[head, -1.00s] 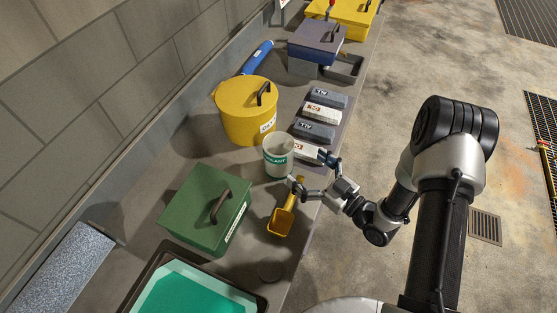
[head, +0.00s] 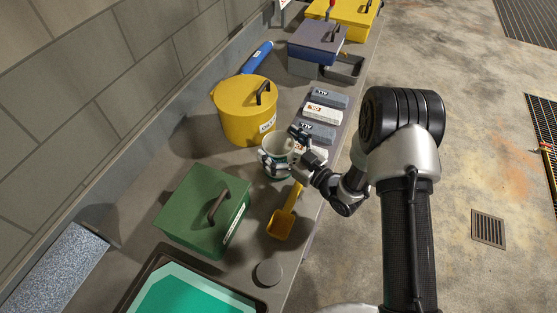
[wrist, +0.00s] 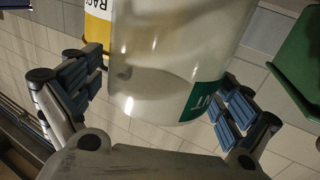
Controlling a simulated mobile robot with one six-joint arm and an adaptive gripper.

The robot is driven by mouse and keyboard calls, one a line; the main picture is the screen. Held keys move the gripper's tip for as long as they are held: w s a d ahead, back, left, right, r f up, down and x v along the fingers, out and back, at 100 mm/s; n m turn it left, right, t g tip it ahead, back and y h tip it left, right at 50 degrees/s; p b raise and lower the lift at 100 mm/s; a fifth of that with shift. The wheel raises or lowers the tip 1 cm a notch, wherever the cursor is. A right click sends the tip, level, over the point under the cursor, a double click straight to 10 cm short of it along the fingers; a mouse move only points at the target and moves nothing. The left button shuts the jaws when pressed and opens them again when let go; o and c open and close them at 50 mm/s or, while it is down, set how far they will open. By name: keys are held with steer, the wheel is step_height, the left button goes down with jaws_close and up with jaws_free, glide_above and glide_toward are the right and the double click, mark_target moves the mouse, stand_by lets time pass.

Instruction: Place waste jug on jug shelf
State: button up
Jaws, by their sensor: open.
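A white, open-topped jug (head: 277,146) with a green label stands on the bench, in front of the yellow bin. It fills the middle of the wrist view (wrist: 170,60), where the label's last letters read "NT". My gripper (head: 284,149) is at this jug, with its fingers open on either side of it. I cannot tell whether the left finger touches. No shelf can be made out for certain.
A yellow lidded bin (head: 243,112) stands close behind the jug. A green lidded box (head: 196,212), a yellow scoop (head: 281,222), a grey disc (head: 268,272) and a teal-filled tray (head: 178,292) lie nearer. Several labelled blocks (head: 323,112) line the bench's right side. The floor right is open.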

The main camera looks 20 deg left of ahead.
steer(key=shift+c, duration=0.6)
steer(key=shift+r, duration=0.1)
steer(key=c, duration=1.6)
